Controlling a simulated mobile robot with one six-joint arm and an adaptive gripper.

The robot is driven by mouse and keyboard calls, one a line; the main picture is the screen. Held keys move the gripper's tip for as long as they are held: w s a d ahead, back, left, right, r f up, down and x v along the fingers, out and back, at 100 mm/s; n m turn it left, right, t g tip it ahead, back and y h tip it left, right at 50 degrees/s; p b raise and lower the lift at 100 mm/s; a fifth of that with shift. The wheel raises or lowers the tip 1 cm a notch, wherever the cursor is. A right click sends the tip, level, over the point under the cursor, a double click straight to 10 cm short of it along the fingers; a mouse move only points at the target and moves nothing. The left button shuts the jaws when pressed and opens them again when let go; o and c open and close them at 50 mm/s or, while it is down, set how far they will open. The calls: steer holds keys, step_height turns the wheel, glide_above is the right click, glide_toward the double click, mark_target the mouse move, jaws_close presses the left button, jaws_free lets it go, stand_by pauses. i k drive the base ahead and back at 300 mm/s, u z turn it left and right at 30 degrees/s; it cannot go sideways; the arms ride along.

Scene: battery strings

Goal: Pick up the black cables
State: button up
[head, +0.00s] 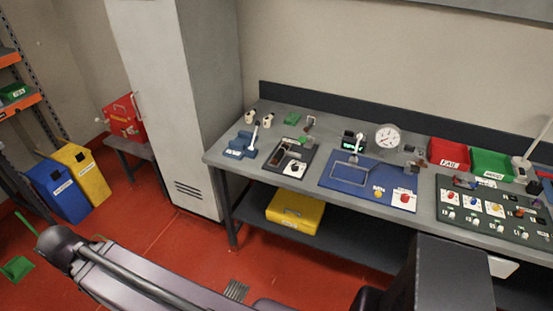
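I cannot make out any black cables in the head view. A grey workbench (228,158) runs along the back wall and carries many small items. On it are a blue mat (340,180), a black tray (272,160) with small parts, and a dark panel (450,222) with coloured and white parts at the right. Parts of my own arm cross the bottom of the view. My gripper is not in view, so its state and any hold are hidden.
A red tray (449,153) marked FAIL and a green tray (492,164) stand at the bench's back right, near a round dial (387,138). A yellow case (295,211) lies on the lower shelf. A tall grey cabinet (168,100) stands left; red floor (160,240) is clear before it.

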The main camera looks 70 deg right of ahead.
mark_target(278, 154)
steer(key=u, duration=0.05)
steer(key=k, duration=1.65)
steer(key=z, duration=1.95)
steer(key=i, duration=0.8)
steer(key=u, duration=0.2)
